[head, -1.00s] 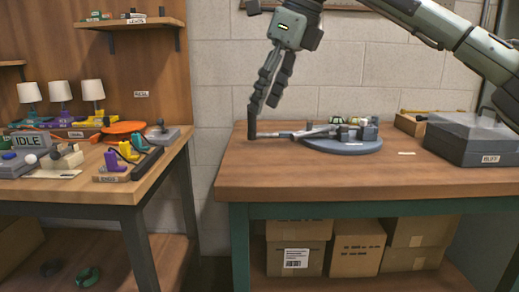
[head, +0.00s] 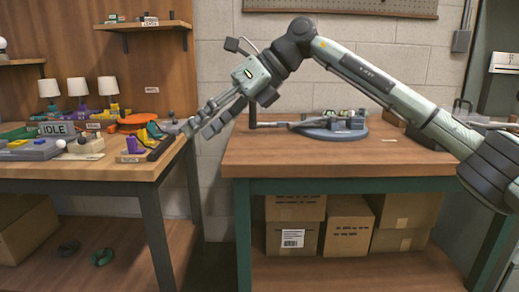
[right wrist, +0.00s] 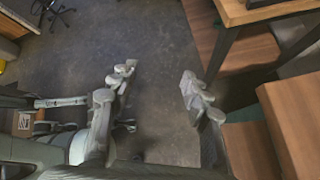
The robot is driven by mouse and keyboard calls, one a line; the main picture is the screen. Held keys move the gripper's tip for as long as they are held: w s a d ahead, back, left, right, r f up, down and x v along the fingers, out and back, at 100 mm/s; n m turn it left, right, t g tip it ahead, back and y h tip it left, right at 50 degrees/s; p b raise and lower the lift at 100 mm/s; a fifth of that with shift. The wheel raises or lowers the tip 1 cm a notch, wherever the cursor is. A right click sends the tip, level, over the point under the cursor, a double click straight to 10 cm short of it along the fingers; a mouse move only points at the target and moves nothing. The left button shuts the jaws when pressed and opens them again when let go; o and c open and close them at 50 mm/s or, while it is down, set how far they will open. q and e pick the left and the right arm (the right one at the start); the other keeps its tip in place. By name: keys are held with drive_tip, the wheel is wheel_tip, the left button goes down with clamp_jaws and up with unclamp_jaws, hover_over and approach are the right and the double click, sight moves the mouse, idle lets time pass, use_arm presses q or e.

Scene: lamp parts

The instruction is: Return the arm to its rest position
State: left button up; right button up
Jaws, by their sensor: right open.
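My right arm comes in from the right in the head view and reaches across above the right workbench (head: 300,170). My right gripper (head: 188,130) hangs over the gap between the two benches, close to the right edge of the left table (head: 130,170). Its fingers point left and downward, apart and empty. In the right wrist view the two fingers (right wrist: 155,82) stand well apart with only the dark floor (right wrist: 160,40) between them. My left gripper does not show.
A round grey turntable (head: 335,132) with parts sits on the right workbench. Cardboard boxes (head: 345,230) stand under the right bench. The right bench's front is clear.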

drive_tip(key=s+a+m+y, duration=0.1)
drive_tip(key=a+m+y, duration=0.3)
drive_tip(key=a+y, duration=0.3)
drive_tip(key=w+d+f+m+t+h, duration=0.3)
drive_tip(key=w+d+f+m+t, duration=0.25)
drive_tip(key=d+m+t, duration=0.55)
drive_tip(key=w+d+f+m+t+h, duration=0.2)
drive_tip(key=w+d+f+m+t, duration=0.45)
drive_tip(key=m, duration=0.85)
drive_tip(key=s+d+f+m+h, duration=0.2)
drive_tip(key=d+f+m+h, duration=0.25)
drive_tip(key=f, duration=0.35)
drive_tip(key=s+d+f+m+h, duration=0.2)
drive_tip(key=d+f+m+h, duration=0.3)
drive_tip(key=f, duration=0.4)
drive_tip(key=s+d+f+m+g+h, duration=0.25)
drive_tip(key=s+d+f, duration=0.4)
drive_tip(key=f, duration=0.35)
drive_tip(key=s+d+f+m+g+h, duration=0.1)
drive_tip(key=s+d+f+m+g, duration=0.1)
drive_tip(key=s+d+f+g, duration=0.45)
drive_tip(key=s+d+f+m+g, duration=0.1)
drive_tip(key=s+d+f+g, duration=0.1)
drive_tip(key=s+f, duration=0.5)
drive_tip(key=s+d+f+m+g, duration=0.1)
drive_tip(key=s+f, duration=0.6)
drive_tip(key=s, duration=0.9)
drive_tip(key=shift+s+d+m+g, duration=0.3)
drive_tip(key=shift+d+m+g, duration=0.15)
drive_tip(key=shift+g, duration=0.8)
